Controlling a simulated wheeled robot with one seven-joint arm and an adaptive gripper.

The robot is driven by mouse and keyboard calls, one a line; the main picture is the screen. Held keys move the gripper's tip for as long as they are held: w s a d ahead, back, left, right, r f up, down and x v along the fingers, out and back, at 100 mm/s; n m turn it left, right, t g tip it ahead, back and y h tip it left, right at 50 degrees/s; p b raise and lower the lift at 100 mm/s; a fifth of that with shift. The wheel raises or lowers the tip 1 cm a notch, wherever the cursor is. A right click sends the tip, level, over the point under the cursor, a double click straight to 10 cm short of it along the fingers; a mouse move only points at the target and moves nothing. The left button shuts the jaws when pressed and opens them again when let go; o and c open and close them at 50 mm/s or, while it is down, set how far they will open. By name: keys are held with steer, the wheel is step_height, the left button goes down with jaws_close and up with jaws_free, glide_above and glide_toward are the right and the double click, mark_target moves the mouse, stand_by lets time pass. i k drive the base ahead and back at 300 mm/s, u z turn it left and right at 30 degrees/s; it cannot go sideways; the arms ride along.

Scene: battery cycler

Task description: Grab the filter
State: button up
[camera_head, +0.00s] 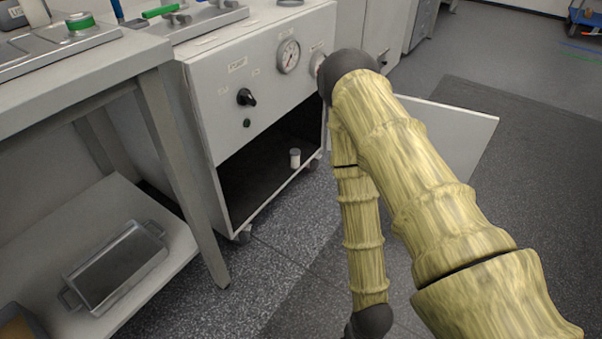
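A small white cylinder (295,158), which looks like the filter, stands upright on the dark floor of the open lower compartment (260,172) of the grey cabinet. It is near the compartment's right front. My arm crosses the right half of the view, in front of part of the cabinet. My gripper is not in the picture; the arm's lower link runs down to a dark joint at the bottom edge.
The cabinet (215,95) has a gauge and a black knob above the opening. An open door panel (460,140) stands out behind my arm. At left, a table (75,75) has a lower shelf holding a metal tray (70,299). Speckled floor lies clear before the cabinet.

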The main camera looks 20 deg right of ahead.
mark_target(295, 153)
steer(key=z, duration=0.4)
steer(key=i, duration=0.95)
steer(key=u, duration=0.45)
